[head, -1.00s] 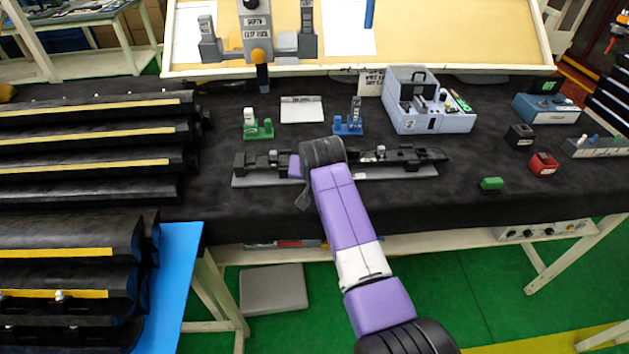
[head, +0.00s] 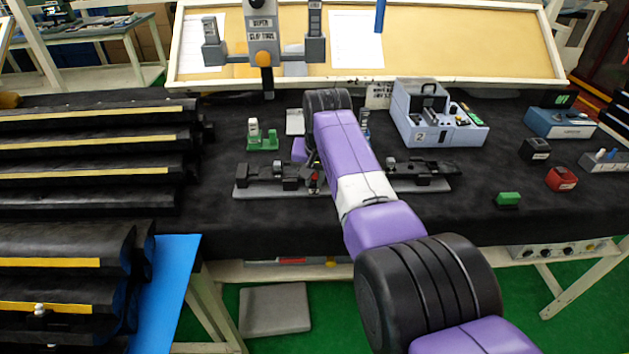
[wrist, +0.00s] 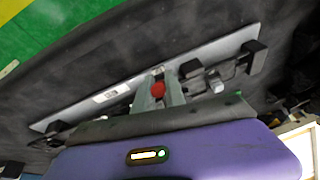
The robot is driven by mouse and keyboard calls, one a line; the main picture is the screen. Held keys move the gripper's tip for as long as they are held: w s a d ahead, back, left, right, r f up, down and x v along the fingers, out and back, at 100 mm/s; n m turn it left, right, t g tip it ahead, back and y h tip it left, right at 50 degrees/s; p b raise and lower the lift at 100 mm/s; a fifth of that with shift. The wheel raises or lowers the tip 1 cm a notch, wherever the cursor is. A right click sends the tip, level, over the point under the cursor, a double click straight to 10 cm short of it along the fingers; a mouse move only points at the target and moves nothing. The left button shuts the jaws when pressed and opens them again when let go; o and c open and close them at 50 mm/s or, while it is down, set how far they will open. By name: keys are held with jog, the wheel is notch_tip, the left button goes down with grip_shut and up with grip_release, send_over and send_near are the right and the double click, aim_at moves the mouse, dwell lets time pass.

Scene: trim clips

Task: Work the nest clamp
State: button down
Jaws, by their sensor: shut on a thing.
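The nest (head: 242,192) is a long grey plate with black blocks, lying on the black bench top; my arm hides its middle in the head view. In the wrist view the plate (wrist: 75,114) runs diagonally behind the fingers. A red knob (wrist: 158,90), apparently the clamp handle's tip, sits between my two grey fingers. My gripper (wrist: 157,84) is shut on it, over the middle of the plate. In the head view the gripper (head: 315,178) is small and partly hidden by my purple arm. How far the clamp is open or closed cannot be told.
Behind the nest stand a green fixture (head: 262,137) and a light-blue box marked 2 (head: 437,128). A green block (head: 508,199) and red block (head: 561,180) lie to the right. Black racks with yellow strips (head: 90,145) fill the left. The bench front right of the nest is fairly clear.

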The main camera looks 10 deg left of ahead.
jog(key=shift+f, duration=0.1)
jog(key=c, duration=1.4)
grip_release()
jog(key=shift+v, duration=3.9)
jog(key=shift+w, duration=0.1)
